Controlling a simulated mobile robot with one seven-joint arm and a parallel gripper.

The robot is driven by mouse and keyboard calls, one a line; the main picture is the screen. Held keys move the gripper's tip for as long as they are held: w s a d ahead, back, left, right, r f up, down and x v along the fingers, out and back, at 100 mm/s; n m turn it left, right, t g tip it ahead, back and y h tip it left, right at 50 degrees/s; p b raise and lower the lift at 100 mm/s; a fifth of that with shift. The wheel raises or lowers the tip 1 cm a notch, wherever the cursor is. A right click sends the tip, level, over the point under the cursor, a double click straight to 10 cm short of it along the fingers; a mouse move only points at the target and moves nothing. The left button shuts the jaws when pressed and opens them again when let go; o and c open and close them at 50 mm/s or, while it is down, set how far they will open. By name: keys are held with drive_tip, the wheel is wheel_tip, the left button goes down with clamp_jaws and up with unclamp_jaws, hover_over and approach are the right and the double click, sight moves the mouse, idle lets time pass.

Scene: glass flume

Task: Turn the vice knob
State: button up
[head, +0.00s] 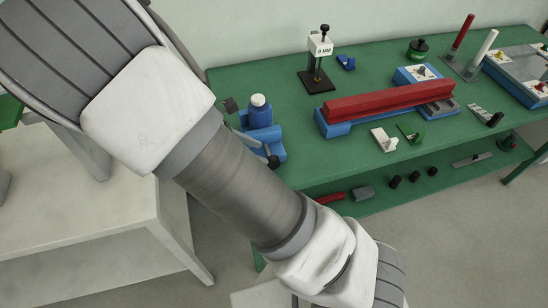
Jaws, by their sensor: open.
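In the head view, a blue vice (277,139) stands at the left front end of the green workbench. A blue cylinder with a white top (258,101) rises at the back of it. A small dark knob or handle end (273,161) shows low on the vice's front side, right beside the outline of my arm. My arm crosses the picture from upper left to lower right, in front of the bench's left end, and may hide part of the vice. My gripper is not in view.
The green bench (285,90) also carries a long red bar on a blue base (340,127), a black gauge stand (316,82) and small white and green parts in front. A lower shelf (382,202) holds several dark pieces. A pale table (80,205) stands at left.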

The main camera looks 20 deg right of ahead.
drive_tip(key=x, duration=0.7)
drive_tip(key=shift+b, duration=0.3)
clamp_jaws()
